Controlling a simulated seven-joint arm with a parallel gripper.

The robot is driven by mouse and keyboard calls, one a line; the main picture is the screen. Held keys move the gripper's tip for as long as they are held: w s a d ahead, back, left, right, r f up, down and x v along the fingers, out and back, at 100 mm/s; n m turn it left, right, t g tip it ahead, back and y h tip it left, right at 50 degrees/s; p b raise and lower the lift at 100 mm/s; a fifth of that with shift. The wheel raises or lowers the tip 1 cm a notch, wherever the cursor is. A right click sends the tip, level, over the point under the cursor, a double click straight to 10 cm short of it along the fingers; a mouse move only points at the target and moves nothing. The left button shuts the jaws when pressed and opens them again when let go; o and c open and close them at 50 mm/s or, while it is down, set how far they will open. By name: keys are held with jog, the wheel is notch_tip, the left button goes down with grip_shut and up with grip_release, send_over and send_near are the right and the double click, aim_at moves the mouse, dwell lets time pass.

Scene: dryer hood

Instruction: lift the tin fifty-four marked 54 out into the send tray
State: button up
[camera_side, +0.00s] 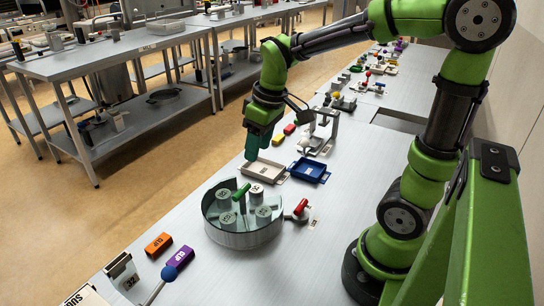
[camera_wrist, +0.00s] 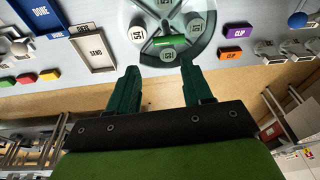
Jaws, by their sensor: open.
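A round glass-topped drum (camera_side: 243,232) stands on the bench with several pale round tins inside. A green handle (camera_side: 242,192) lies across its lid; it also shows in the wrist view (camera_wrist: 171,42). The tin at the drum's far side (camera_side: 257,190) looks brighter than the others; it is at left in the wrist view (camera_wrist: 137,33). The tin labels are too small to read surely, so I cannot tell which is 54. The cream send tray (camera_side: 264,172) lies behind the drum and looks empty. My gripper (camera_wrist: 160,72) is open and empty, above the bench near the drum.
The blue DONE tray (camera_side: 309,170) lies right of the send tray. A red-handled lever (camera_side: 300,208) sits right of the drum. Orange (camera_side: 158,244) and purple (camera_side: 181,256) CLIP blocks and a blue-knobbed lever (camera_side: 169,273) are nearer the camera. A small stand (camera_side: 318,135) is behind the trays.

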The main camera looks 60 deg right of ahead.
aim_at(255, 188)
jog(key=w+d+f+n+g, duration=0.1)
jog(key=w+d+n+g, duration=0.25)
jog(key=n, duration=0.55)
jog(key=shift+t+h, duration=0.3)
jog(key=shift+t, duration=0.15)
jog(key=f, duration=1.7)
jog(key=shift+w+d, duration=0.1)
jog(key=shift+w, duration=0.1)
jog(key=shift+c, duration=0.5)
